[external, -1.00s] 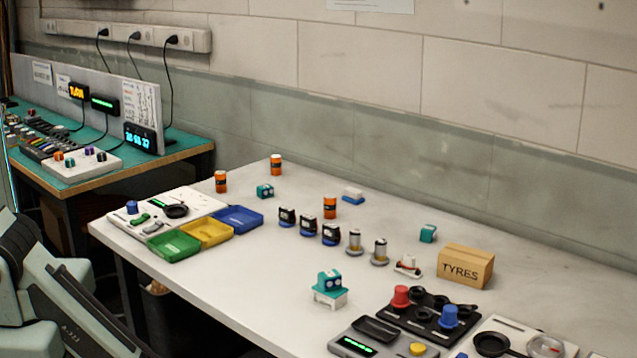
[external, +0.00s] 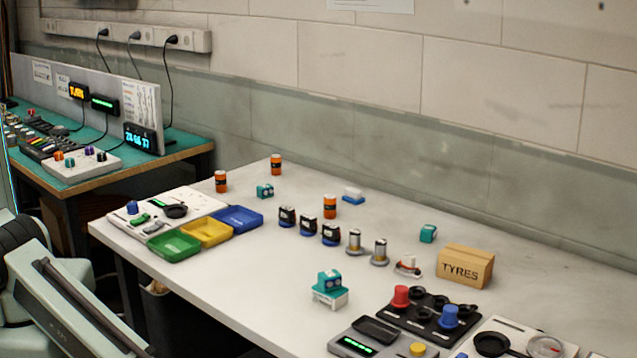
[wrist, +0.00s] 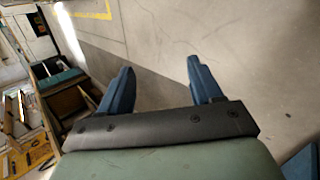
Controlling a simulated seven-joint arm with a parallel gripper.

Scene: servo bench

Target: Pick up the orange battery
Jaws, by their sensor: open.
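Three orange batteries with dark bands stand upright on the white bench. One (external: 221,181) is at the left behind the trays, one (external: 276,165) is at the back edge, and one (external: 330,206) is mid-bench beside the dark small units. My gripper (wrist: 158,85) shows in the wrist view with its two blue fingers wide apart and nothing between them. It is over bare grey floor, away from the batteries. The external view shows only my arm at the lower left; the gripper is out of that frame.
Green (external: 174,245), yellow (external: 207,232) and blue (external: 239,218) trays lie at the bench's left edge. Several dark units (external: 309,225) stand close to the middle battery. A TYRES box (external: 465,267) and control panels are at the right.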

